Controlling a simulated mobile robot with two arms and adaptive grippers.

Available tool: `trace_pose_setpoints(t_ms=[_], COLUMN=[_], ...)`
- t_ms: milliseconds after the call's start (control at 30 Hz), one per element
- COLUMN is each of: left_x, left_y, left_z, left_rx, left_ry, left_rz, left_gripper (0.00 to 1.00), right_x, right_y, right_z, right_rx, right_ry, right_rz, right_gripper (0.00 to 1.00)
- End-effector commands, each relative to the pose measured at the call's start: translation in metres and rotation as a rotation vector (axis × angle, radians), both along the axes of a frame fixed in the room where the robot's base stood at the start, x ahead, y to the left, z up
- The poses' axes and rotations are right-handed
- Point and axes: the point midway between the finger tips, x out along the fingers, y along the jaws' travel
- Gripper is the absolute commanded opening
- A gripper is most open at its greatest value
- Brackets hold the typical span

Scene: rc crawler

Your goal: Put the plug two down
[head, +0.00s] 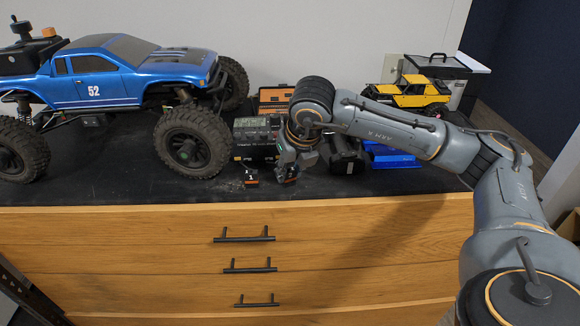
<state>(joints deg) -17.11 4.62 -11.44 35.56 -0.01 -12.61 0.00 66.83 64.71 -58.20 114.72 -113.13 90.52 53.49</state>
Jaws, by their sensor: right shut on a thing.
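My right gripper (287,168) reaches down to the black dresser top near its front edge, with its arm coming in from the right. It is shut on a small dark plug with orange on it (291,180), at or just above the surface; I cannot tell whether it touches. The fingers hide part of this plug. A similar small black plug (251,178) with a white mark and orange trim stands just to the left, apart from it. My left gripper is not in view.
A blue truck (120,70) marked 52 with big wheels fills the left. A grey charger-like device (256,136) stands behind the plugs. An orange case (275,97), blue item (392,158) and yellow crawler (412,94) lie further back and right.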

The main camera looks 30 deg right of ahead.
Motion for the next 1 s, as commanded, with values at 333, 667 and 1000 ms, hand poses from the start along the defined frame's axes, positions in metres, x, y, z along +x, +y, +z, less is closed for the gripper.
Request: trace_pose_setpoints(t_ms=[333, 667, 1000], left_x=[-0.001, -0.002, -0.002], left_y=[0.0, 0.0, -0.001], left_z=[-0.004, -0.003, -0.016], left_rx=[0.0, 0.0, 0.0], left_ry=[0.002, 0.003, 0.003], left_rz=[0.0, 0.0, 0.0], left_gripper=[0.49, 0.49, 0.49], right_x=[0.0, 0.0, -0.016], right_y=[0.001, 0.001, 0.004], right_z=[-0.002, -0.001, 0.041], right_rx=[0.001, 0.001, 0.002], right_ry=[0.0, 0.001, -0.006], right_rz=[0.0, 0.0, 0.001], right_gripper=[0.45, 0.5, 0.5])
